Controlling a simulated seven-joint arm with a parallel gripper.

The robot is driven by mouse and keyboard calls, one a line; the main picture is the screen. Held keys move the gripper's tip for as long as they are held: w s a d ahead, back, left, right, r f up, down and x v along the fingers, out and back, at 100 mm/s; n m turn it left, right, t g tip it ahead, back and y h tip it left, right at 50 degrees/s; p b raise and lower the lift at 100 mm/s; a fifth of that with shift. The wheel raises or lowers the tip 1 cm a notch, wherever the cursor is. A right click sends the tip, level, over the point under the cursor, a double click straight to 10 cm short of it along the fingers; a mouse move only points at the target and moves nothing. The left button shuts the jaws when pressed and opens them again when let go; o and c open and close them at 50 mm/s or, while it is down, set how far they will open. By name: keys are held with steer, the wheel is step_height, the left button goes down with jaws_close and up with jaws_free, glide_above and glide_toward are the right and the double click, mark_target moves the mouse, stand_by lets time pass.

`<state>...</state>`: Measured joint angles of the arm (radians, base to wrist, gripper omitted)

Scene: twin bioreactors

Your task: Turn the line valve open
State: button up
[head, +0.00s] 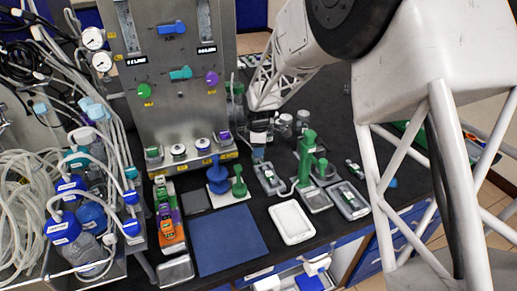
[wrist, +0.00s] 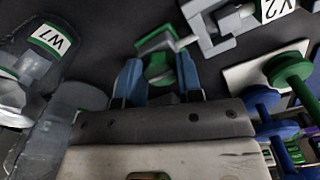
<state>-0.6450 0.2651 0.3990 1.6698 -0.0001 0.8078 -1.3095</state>
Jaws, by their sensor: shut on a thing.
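In the wrist view, my gripper (wrist: 158,78) has its two blue fingers on either side of a green piece (wrist: 158,66) and is shut on it. This looks like the line valve's handle; its lower part is hidden between the fingers. A green and white part (wrist: 160,40) lies just beyond the fingertips. A grey fitting (wrist: 215,25) with a "V2" label is beside it. In the head view, my gripper (head: 258,153) is low over the black bench, beyond a grey tray; the green piece cannot be made out there.
Clear jars (head: 286,122) stand close to my gripper; one in the wrist view is labelled "W7" (wrist: 50,40). Blue (head: 215,178) and green (head: 239,184) spool-shaped pieces stand to the left.

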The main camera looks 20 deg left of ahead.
stand_by(0.5)
steer(key=o, duration=0.9)
steer(key=shift+r, duration=3.95)
